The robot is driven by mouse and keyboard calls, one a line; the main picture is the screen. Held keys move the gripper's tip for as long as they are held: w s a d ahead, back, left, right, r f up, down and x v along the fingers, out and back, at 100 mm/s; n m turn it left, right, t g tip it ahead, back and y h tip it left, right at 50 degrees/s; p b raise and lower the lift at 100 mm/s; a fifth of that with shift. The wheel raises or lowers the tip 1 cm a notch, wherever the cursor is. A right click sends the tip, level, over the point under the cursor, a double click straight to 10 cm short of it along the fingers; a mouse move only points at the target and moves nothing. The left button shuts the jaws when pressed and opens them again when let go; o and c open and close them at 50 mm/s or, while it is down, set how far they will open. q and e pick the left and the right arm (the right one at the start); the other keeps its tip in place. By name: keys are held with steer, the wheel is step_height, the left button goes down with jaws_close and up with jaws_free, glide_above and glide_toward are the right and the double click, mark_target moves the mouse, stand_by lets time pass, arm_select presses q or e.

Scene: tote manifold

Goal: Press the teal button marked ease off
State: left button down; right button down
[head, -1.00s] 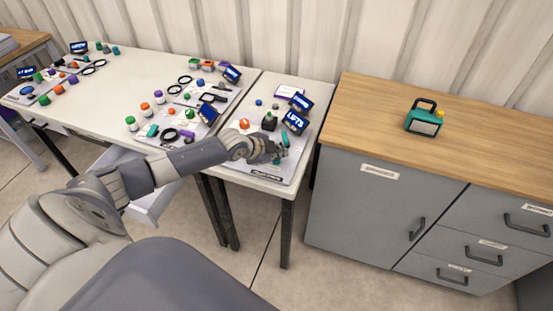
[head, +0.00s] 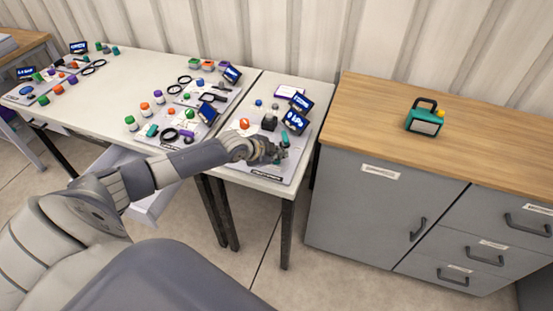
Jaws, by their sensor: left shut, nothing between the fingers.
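My left gripper (head: 281,153) is shut and empty, held low over the grey panel (head: 287,178) on the right-hand white table. A small teal piece (head: 285,138) shows just beyond the fingertips; I cannot tell whether it is the button marked ease off, as its marking is too small to read. The fingers and wrist hide part of the panel, and I cannot tell whether they touch it. A blue display (head: 295,121) on the panel seems to read 0 kPa. My right gripper is not in view.
On the same panel stand a dark block (head: 269,122), an orange knob (head: 244,123) and a second display (head: 301,103). More panels with coloured knobs cover the left table (head: 115,70). A wooden-topped cabinet (head: 375,120) holding a teal lantern-like device (head: 424,121) stands right.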

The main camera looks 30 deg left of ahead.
mark_target(278, 162)
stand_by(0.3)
arm_select(q)
steer(key=shift+r+p, duration=0.85)
steer(key=shift+p, duration=0.05)
steer(key=shift+r, duration=0.15)
step_height(278, 162, up, 5)
steer(key=p, duration=0.4)
stand_by(0.4)
